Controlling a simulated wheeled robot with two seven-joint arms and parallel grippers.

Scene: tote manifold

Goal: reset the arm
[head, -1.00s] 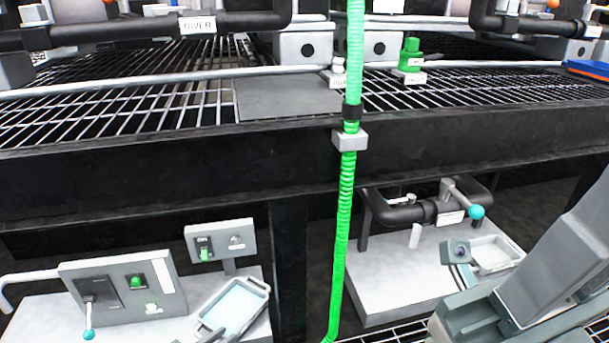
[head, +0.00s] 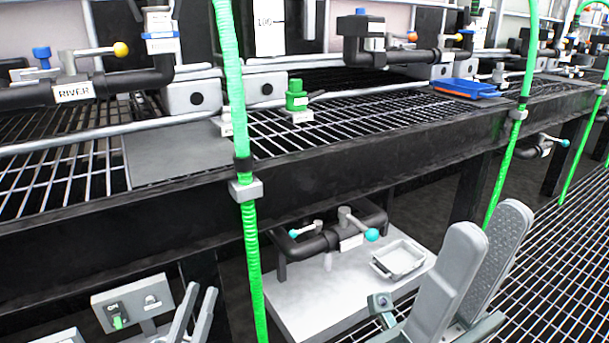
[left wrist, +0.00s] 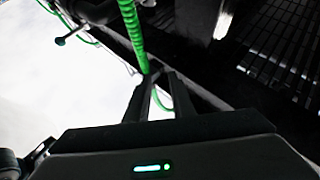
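My left gripper (head: 203,288) is low in the head view, between a small switch box and a green hose. Its two slim fingers stand apart with nothing seen between them. In the left wrist view its fingers (left wrist: 161,74) point up the picture with a narrow gap, and a green hose (left wrist: 132,25) passes near or behind the tips; I cannot tell if they touch. My right gripper (head: 490,222) is large at the lower right of the head view. Its two broad grey fingers point up, apart and empty, over the floor grating.
A dark beam (head: 370,165) edges the grated shelf. A green hose (head: 250,250) hangs in front of it. Below are the switch box (head: 128,302), a white bench (head: 315,290), a pipe valve with a teal knob (head: 371,235) and a grey tray (head: 402,258). A blue tray (head: 465,88) lies on the shelf.

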